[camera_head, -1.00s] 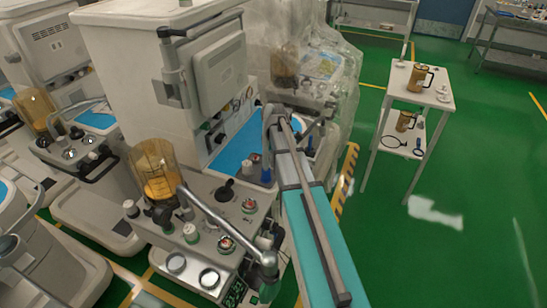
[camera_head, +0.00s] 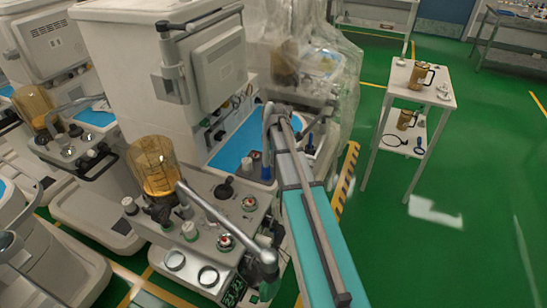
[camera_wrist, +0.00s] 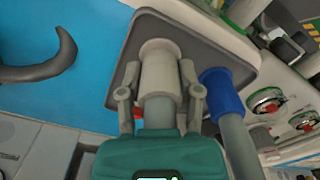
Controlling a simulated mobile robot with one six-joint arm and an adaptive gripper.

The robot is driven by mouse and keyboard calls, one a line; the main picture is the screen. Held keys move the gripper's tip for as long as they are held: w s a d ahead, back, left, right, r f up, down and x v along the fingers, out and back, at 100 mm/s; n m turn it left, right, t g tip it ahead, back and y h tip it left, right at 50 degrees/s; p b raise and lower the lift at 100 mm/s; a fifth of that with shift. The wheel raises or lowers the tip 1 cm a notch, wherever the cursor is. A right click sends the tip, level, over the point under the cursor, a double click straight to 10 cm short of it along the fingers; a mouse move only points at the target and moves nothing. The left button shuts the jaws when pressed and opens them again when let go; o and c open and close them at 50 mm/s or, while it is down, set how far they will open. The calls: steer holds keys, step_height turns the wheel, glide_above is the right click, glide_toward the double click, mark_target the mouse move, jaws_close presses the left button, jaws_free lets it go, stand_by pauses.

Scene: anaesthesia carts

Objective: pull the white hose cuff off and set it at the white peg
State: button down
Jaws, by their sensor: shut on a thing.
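In the wrist view my gripper (camera_wrist: 160,93) is shut on the white cuff (camera_wrist: 160,72), with one finger on each side of it. A grey hose (camera_wrist: 158,112) runs from the cuff back toward my gripper. The cuff's far end is over a dark grey plate (camera_wrist: 123,75); I cannot tell whether it touches. A blue cuff (camera_wrist: 222,95) on another grey hose is just right of my gripper. It also shows in the head view (camera_head: 267,173). The head view does not clearly show my fingertips or the white cuff. I cannot make out the white peg.
A blue work surface (camera_wrist: 60,100) and a dark hook (camera_wrist: 40,62) lie left of the plate. Red-marked gauges (camera_wrist: 268,102) are on the right. An amber canister (camera_head: 153,165) stands on the cart. A white side table (camera_head: 432,92) stands apart at the right.

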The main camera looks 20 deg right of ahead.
steer(key=shift+f+b, duration=0.3)
steer(key=shift+f, duration=0.05)
steer(key=shift+c, duration=1)
jaws_free()
steer(key=shift+r, duration=0.1)
